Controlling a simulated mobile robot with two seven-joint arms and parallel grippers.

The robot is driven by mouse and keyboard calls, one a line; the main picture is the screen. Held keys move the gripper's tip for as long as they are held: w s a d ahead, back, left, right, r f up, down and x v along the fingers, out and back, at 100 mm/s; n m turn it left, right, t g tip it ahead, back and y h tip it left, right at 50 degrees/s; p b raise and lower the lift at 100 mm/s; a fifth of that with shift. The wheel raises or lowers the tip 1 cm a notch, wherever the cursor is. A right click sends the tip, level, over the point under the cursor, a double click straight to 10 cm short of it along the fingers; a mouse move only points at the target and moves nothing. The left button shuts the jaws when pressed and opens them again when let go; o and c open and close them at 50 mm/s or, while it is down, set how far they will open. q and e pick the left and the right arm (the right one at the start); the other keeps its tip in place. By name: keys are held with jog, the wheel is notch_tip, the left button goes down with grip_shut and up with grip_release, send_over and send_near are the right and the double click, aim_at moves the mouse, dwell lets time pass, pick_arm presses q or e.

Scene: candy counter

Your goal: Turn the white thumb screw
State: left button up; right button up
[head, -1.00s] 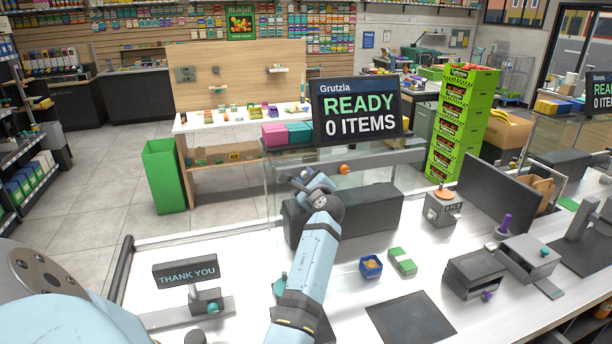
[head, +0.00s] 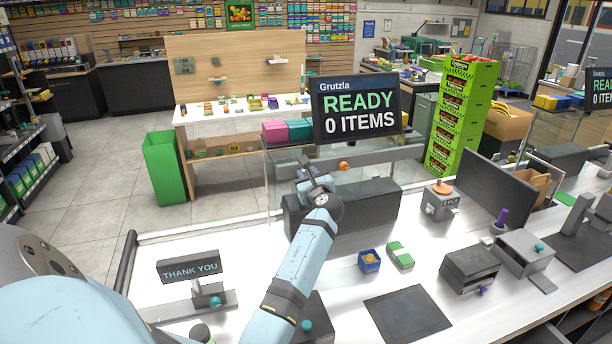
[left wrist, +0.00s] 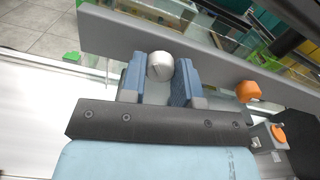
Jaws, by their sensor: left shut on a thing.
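The white thumb screw (left wrist: 160,66) is a round white knob with a dark line on its face, on a long grey bar (left wrist: 210,60) in the left wrist view. My left gripper (left wrist: 161,75) has its two blue fingers on either side of it, shut on the knob. My right gripper is not in view.
An orange knob (head: 344,166) sits on the same bar, right of my gripper; it also shows in the left wrist view (left wrist: 248,92). A display screen (head: 358,107) stands above the bar. The counter holds a blue box (head: 369,261), a green-and-white block (head: 399,255) and a THANK YOU sign (head: 188,266).

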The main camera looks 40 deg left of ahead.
pick_arm(q)
jog(key=shift+f, duration=0.1)
jog(key=m, duration=0.3)
jog(key=shift+m, duration=0.3)
jog(key=m, duration=0.3)
dwell(0.3)
jog(key=o, duration=0.4)
jog(key=shift+o, duration=0.2)
jog(key=shift+v, duration=2.5)
